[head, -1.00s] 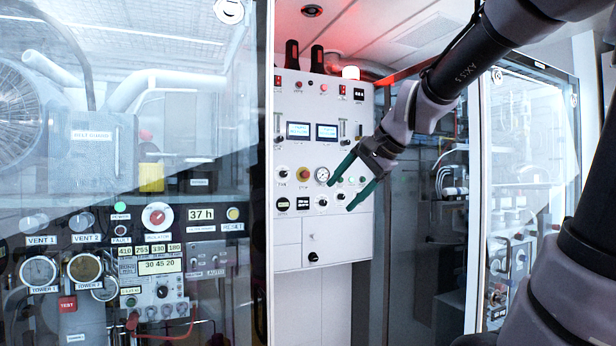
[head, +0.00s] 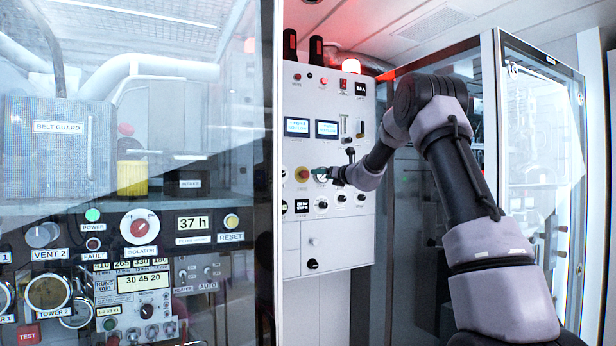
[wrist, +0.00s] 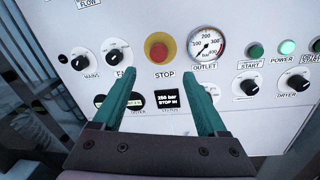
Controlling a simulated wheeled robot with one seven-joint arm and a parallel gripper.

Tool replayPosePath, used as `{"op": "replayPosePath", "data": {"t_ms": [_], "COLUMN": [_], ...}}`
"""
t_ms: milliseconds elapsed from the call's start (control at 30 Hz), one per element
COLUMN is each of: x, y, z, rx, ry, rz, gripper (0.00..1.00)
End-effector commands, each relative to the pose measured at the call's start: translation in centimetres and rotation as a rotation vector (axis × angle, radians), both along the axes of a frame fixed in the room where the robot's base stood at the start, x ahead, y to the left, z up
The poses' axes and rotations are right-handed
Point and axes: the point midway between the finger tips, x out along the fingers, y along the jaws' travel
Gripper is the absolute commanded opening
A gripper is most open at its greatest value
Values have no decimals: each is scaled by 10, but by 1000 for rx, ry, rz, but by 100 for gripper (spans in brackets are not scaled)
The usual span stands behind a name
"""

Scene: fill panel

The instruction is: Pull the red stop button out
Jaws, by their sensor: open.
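The red stop button (wrist: 158,51) sits in a yellow ring on the white panel, above a "STOP" label. It also shows in the head view (head: 302,174), just left of my gripper. My gripper (wrist: 161,80) is open and empty, with two green fingers pointing at the panel. In the wrist view the button lies beyond the fingertips, between their lines. The fingers look apart from the button. A small black display (wrist: 167,98) below the button reads "250 bar STOP IN".
An outlet gauge (wrist: 206,45) is close to the button's right. A black fan knob (wrist: 115,55) is to its left. Green start button (wrist: 255,50) and dryer knob (wrist: 297,83) are further right. A glass-fronted cabinet (head: 130,180) stands left of the panel.

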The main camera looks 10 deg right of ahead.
Motion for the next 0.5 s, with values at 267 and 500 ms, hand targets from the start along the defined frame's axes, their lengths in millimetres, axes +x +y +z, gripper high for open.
{"op": "replayPosePath", "data": {"t_ms": [267, 500], "x": [42, 79], "y": [21, 37], "z": [-1, -1], "rx": [-3, -4], "ry": [-1, -1], "rz": [3, 3], "gripper": [75, 75]}}
